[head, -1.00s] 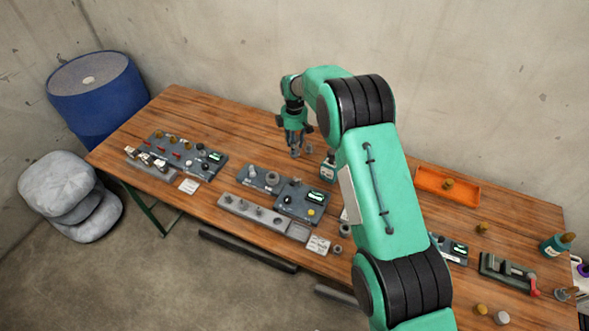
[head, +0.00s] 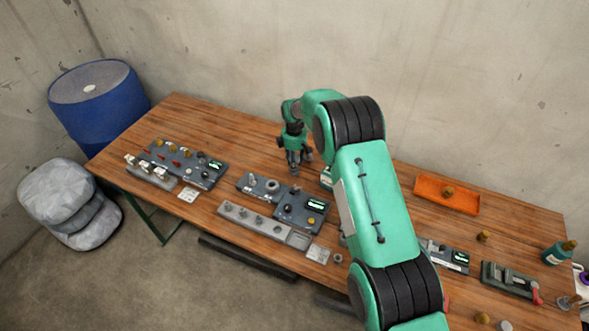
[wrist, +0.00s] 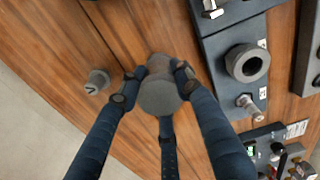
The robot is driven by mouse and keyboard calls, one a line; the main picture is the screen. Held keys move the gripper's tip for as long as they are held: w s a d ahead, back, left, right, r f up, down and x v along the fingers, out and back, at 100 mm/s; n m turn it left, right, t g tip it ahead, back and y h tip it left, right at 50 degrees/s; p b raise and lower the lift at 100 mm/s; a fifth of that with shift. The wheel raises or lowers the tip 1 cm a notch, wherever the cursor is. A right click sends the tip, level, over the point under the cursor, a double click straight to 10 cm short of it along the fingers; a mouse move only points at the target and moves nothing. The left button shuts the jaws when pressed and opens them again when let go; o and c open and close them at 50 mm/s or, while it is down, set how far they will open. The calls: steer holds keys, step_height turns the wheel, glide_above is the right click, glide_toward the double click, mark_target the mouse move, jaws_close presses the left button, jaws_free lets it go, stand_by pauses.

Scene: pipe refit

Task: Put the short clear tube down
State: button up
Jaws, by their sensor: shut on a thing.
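My gripper (head: 294,169) is low over the wooden table, just behind the middle grey panel in the head view. In the wrist view my gripper (wrist: 158,85) has its dark fingers closed around a short round piece (wrist: 160,95), seen nearly end-on. This piece looks plain grey, and I cannot make out whether it is clear. Its lower end is hidden, so I cannot tell whether it touches the table. In the head view it is too small to make out.
The middle panel (head: 258,183) with a grey ring (wrist: 247,63) is close beside the gripper. A small grey fitting (wrist: 97,80) stands on bare wood on the other side. An orange tray (head: 430,195) lies to the right. Bare table (head: 215,130) extends left of the gripper.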

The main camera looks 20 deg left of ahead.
steer(key=shift+f, duration=1.8)
steer(key=shift+f, duration=0.2)
steer(key=o, duration=1.2)
steer(key=shift+r, duration=0.1)
step_height(320, 180, up, 12)
steer(key=shift+r, duration=0.1)
